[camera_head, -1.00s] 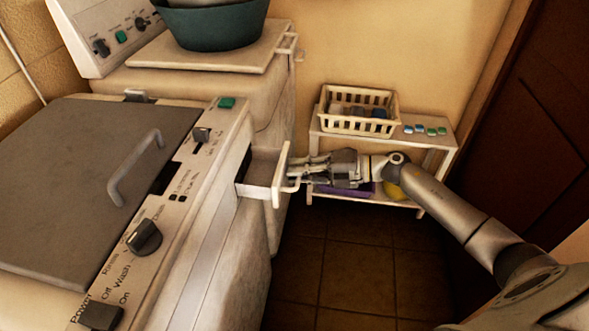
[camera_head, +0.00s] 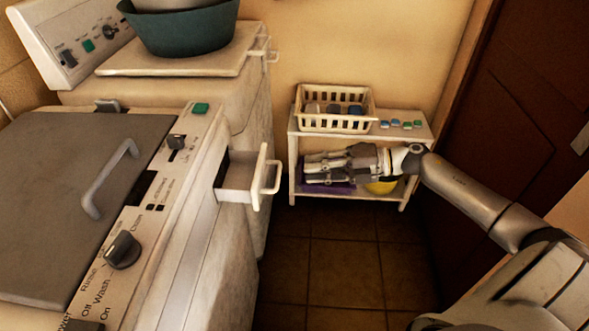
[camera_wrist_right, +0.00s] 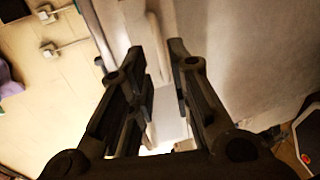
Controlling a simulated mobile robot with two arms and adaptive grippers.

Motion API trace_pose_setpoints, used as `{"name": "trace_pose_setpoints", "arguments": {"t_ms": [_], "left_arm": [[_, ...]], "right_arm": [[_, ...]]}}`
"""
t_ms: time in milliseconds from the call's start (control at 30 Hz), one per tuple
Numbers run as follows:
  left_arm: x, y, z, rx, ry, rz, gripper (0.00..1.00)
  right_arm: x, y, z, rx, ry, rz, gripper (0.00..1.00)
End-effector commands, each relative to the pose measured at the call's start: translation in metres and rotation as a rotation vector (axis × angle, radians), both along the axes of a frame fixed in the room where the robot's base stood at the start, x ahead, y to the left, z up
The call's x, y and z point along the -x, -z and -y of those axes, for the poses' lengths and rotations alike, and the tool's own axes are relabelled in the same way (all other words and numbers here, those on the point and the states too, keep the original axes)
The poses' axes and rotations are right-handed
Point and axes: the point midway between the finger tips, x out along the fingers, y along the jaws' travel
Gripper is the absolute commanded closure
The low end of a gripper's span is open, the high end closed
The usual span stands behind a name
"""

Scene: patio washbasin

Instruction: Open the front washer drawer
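The front washer drawer (camera_head: 240,178) is a small white drawer that sticks out of the front washer (camera_head: 195,215), with a white bar handle (camera_head: 271,178) on its face. In the head view my right gripper (camera_head: 306,168) is to the right of the handle, with a clear gap between them. It points left and holds nothing. In the right wrist view its two dark fingers (camera_wrist_right: 165,70) are apart, with the pale drawer (camera_wrist_right: 170,115) seen between them. My left gripper is not in view.
A second machine (camera_head: 185,95) stands behind, with a green basin (camera_head: 182,28) on its lid. A white shelf (camera_head: 300,128) with a cream basket (camera_head: 333,122) stands against the wall. A dark door (camera_head: 510,110) is at right. The tiled floor (camera_head: 330,270) is clear.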

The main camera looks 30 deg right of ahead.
Motion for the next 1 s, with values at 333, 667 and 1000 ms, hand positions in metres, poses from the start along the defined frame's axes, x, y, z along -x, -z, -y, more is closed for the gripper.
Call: {"name": "trace_pose_setpoints", "arguments": {"t_ms": [333, 667, 1000], "left_arm": [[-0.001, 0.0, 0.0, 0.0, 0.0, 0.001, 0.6], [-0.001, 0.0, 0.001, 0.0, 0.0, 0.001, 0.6], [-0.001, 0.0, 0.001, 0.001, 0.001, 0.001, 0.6]], "right_arm": [[0.015, -0.006, 0.022, 0.0, 0.0, 0.0, 0.81], [0.015, -0.006, 0.022, 0.001, 0.0, 0.001, 0.81], [0.005, 0.018, 0.034, -0.08, 0.111, -0.04, 0.81]]}}
